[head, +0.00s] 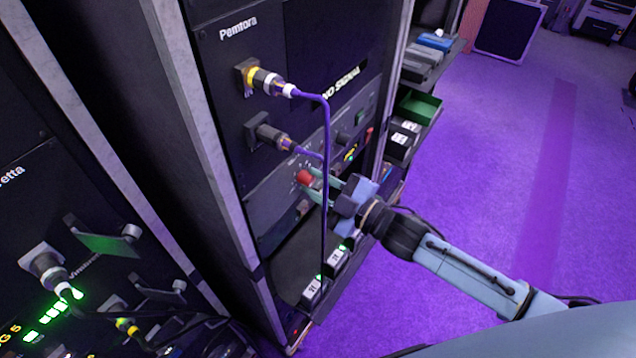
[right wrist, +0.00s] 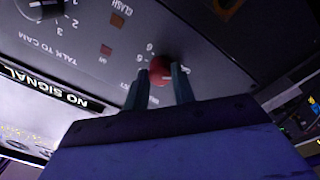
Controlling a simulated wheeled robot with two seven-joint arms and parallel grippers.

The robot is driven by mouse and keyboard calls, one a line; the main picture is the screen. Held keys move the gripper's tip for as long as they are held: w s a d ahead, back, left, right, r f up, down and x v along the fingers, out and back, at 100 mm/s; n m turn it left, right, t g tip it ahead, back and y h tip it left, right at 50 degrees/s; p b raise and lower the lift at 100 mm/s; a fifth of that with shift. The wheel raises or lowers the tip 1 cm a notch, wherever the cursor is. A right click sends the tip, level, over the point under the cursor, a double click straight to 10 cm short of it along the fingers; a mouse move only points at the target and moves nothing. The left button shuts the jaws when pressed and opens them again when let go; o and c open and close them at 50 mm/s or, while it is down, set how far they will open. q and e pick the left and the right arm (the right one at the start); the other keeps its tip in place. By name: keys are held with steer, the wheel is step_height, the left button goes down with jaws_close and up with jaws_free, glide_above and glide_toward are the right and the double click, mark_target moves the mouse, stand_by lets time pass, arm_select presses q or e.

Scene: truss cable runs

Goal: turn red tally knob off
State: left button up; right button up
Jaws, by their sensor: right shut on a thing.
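The red tally knob (head: 304,177) sits on the dark panel of the tall rack, below the two cable plugs. My right gripper (head: 315,188) reaches in from the right with its fingers on either side of the knob. In the right wrist view the red knob (right wrist: 161,71) shows between the two fingertips (right wrist: 160,84), with printed scale marks around it. The right gripper is shut on the knob. The knob's exact pointer setting cannot be read. My left gripper is not in view.
A purple cable (head: 326,140) hangs from the yellow-ringed plug (head: 262,79) in front of the panel, close to my right fingers. A second plug (head: 273,138) sits below it. A green bin (head: 420,105) stands on side shelves. Purple floor (head: 500,150) is open at right.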

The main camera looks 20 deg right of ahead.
steer(key=o, duration=1)
steer(key=shift+s+d+f, duration=0.1)
steer(key=shift+s+d, duration=0.25)
steer(key=shift+s, duration=0.05)
steer(key=b+v, duration=0.1)
steer(key=v, duration=1.1)
steer(key=shift+s+b, duration=0.15)
steer(key=shift+b, duration=0.25)
